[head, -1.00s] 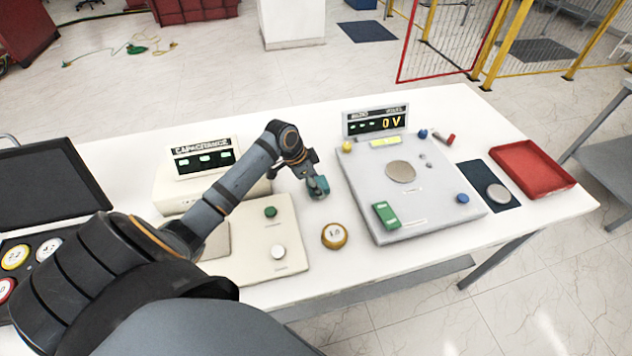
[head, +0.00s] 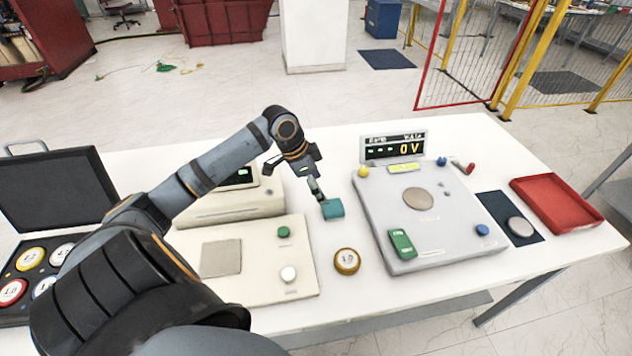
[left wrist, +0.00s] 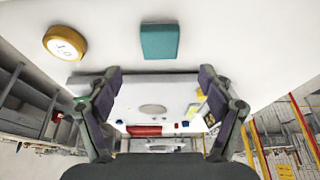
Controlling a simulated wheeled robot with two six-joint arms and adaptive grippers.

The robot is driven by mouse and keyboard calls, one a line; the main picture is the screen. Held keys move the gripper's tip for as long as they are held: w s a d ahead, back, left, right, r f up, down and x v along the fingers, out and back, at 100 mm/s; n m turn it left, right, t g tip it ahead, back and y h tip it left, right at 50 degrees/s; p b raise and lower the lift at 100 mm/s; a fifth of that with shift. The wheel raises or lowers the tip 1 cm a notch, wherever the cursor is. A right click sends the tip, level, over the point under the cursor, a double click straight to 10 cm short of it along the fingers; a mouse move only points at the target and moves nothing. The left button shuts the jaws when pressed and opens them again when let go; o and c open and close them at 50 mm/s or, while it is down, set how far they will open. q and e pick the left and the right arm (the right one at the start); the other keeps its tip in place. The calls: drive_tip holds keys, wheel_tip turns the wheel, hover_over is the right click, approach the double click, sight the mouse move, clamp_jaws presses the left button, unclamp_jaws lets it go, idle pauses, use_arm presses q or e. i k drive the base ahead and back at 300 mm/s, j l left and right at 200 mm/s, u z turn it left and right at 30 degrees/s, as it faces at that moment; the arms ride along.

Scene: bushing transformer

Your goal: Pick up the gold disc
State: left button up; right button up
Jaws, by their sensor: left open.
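The gold disc (head: 347,261), round with a pale numbered face, lies flat on the white table between the cream panel and the grey panel. It also shows at the upper left of the left wrist view (left wrist: 65,42). My left gripper (head: 296,176) is above the table, farther back than the disc and to its left. In the left wrist view its fingers (left wrist: 160,72) are spread with nothing between them. A teal block (head: 332,208) lies on the table near the fingers and shows apart from them in the wrist view (left wrist: 159,42). My right gripper is out of view.
The grey panel (head: 440,245) with a voltage display stands right of the disc. The cream panel (head: 255,280) with green and white knobs is to the left. An open case (head: 40,255) holds several coloured discs. A red tray (head: 556,203) lies at the far right.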

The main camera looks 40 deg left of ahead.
sight(346, 261)
drive_tip(key=k+l, duration=1.6)
drive_tip(key=l, duration=0.15)
